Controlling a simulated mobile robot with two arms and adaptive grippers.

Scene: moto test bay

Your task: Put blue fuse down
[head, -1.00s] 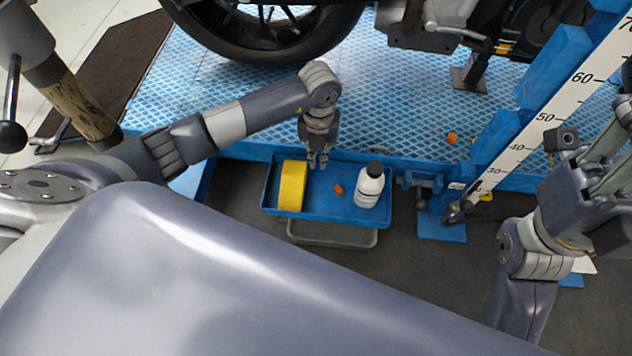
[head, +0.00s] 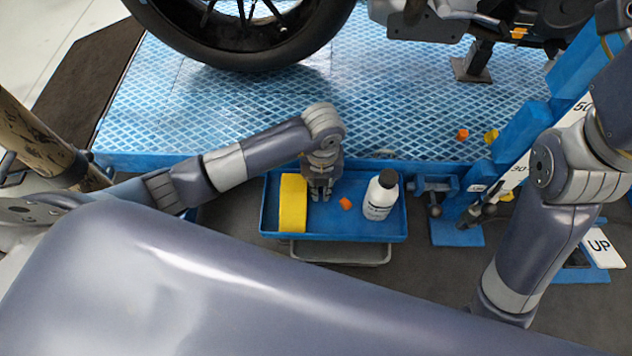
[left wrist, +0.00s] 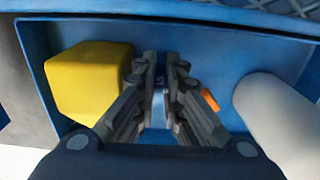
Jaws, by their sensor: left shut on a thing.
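My left gripper (head: 321,192) is over the blue tray (head: 340,236), between a yellow block and a white bottle. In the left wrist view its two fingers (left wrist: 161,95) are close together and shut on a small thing. A narrow pale-blue sliver shows between them, which fits the blue fuse (left wrist: 159,103); the fingers hide most of it. I cannot tell whether it touches the tray floor. My right arm crosses the right side of the head view, and its gripper is out of the picture.
The yellow block (head: 293,203) is left of the gripper. A small orange piece (head: 345,203) and the white bottle (head: 380,196) are right of it.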

